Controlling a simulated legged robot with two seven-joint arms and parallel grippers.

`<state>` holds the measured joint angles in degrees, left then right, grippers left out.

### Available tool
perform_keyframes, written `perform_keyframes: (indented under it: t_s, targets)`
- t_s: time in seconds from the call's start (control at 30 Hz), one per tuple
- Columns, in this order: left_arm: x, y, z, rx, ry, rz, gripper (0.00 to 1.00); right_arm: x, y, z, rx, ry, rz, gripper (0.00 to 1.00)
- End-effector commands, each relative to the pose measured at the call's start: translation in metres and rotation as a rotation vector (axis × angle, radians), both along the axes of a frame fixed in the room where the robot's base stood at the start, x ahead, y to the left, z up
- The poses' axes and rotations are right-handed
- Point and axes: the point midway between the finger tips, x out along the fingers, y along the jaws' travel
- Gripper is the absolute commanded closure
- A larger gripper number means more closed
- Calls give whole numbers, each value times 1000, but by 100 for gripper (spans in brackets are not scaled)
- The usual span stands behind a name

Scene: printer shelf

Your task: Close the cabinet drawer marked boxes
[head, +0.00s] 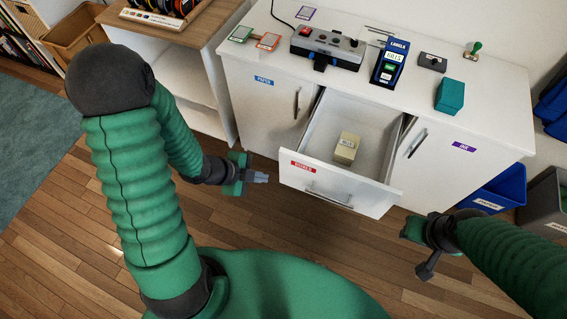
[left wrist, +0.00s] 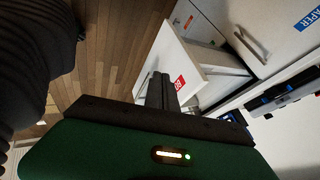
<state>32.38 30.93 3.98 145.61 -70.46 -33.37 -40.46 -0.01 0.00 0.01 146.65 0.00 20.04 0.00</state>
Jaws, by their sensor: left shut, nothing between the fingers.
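The white drawer with the red BOXES label (head: 303,166) stands pulled out from the middle of the cabinet (head: 247,98). Its front has a metal bar handle (head: 329,199). A small beige labelled box (head: 345,148) lies inside. My left gripper (head: 262,177) is shut and empty, just left of the drawer front and apart from it in the head view. In the left wrist view its fingers (left wrist: 161,92) point toward the drawer front (left wrist: 172,60), beside the red label. My right gripper (head: 424,254) is right of and below the drawer; its fingers are not clear.
The cabinet top holds a control box (head: 328,46), a blue label device (head: 390,62), a teal box (head: 450,95) and a stamp (head: 473,49). Closed doors flank the drawer. Blue (head: 497,190) and grey bins stand at right. Wooden floor in front is clear.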

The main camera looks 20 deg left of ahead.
Motion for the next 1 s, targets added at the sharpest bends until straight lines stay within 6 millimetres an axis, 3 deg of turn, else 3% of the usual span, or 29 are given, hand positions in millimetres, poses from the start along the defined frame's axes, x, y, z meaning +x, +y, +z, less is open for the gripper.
perform_keyframes:
  t_s: [0.17, 0.57, 0.77, 1.0]
  targets:
    - [7, -10, -18, -6, -8, -22, 100, 0, 0, -13, 0, 1, 0, 68]
    - [47, -42, -86, -6, -6, -20, 100, 0, 0, -46, 0, 1, 0, 68]
    - [78, -40, -79, -4, -9, -17, 100, 0, 0, -36, 0, 0, 0, 68]
    - [87, -40, -80, -4, -7, -15, 100, 0, 0, -36, 0, 1, 0, 68]
